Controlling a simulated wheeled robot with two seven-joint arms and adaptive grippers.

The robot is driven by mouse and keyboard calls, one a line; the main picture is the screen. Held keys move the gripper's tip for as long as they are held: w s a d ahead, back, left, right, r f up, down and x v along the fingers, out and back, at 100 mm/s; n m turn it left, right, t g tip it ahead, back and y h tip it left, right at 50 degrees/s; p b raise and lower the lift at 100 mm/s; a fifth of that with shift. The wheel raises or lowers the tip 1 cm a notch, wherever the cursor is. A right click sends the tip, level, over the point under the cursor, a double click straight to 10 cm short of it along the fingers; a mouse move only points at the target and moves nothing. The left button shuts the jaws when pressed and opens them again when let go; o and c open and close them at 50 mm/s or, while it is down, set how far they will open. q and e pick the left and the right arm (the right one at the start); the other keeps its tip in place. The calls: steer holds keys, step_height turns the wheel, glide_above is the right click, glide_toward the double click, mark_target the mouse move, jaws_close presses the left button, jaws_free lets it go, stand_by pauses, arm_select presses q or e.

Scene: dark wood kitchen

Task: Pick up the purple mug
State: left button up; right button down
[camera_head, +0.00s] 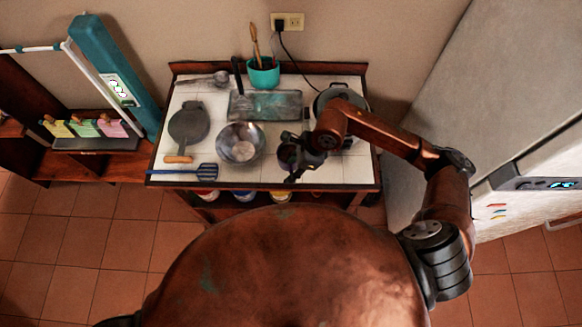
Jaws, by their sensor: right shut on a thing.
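The purple mug (287,152) is mostly hidden under my right gripper; only a small dark purplish part of it shows. It is near the front of the white tiled counter (348,172), just right of the metal bowl. My right arm reaches in from the right, and my right gripper (296,160) points down over the mug and is shut on it. I cannot tell whether the mug touches the counter. My left gripper is out of view.
The metal bowl (241,143) stands close left of the gripper. A rectangular pan (266,105), a teal pot of utensils (263,72) and a round dark appliance (342,97) stand behind. A dark round press (188,126) and blue spatula (207,171) lie left.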

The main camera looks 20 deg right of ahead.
steer(key=shift+s+a+r+b, duration=0.7)
steer(key=shift+s+a+r, duration=1.6)
steer(key=shift+s, duration=2.2)
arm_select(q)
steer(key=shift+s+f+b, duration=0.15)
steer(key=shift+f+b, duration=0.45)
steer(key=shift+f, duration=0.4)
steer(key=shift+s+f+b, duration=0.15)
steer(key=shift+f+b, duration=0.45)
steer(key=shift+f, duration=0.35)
arm_select(e)
steer(key=w+d+n+g+h, duration=0.2)
steer(key=w+d+n, duration=0.3)
steer(key=n, duration=0.5)
steer(key=w+d+n+g+h, duration=0.2)
steer(key=w+d+n, duration=0.4)
steer(key=d+n, duration=0.4)
steer(key=shift+f+n+g, duration=0.4)
steer(key=shift+n+g, duration=0.1)
steer(key=shift+g, duration=0.4)
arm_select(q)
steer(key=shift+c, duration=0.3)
arm_select(e)
steer(key=shift+w, duration=0.1)
